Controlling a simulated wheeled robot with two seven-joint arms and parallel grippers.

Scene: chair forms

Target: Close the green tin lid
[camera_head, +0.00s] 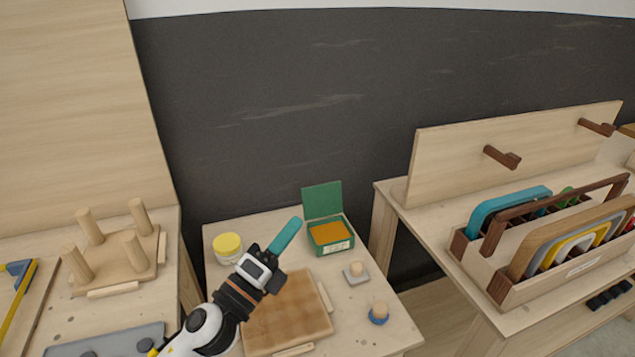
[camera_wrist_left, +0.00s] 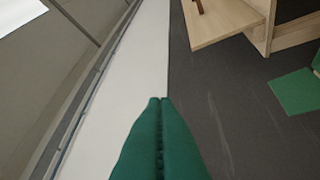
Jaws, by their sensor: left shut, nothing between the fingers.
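The green tin (camera_head: 331,238) stands on the small middle table, with orange contents showing inside. Its green lid (camera_head: 322,199) stands up at the back, open. My left gripper (camera_head: 295,224) has teal-green fingers and is shut and empty. In the head view its tips are just left of the tin and lid, apart from them as far as I can tell. In the left wrist view the shut fingers (camera_wrist_left: 160,102) point at the wall, and the green lid (camera_wrist_left: 296,92) shows at the right edge. My right gripper is in neither view.
A yellow-lidded jar (camera_head: 228,246) stands left of my gripper. A wooden board (camera_head: 290,318) lies below my arm. Two small knobbed pieces, a grey one (camera_head: 356,277) and a blue one (camera_head: 379,317), sit right of the board. A rack (camera_head: 520,285) with coloured forms stands on the right table.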

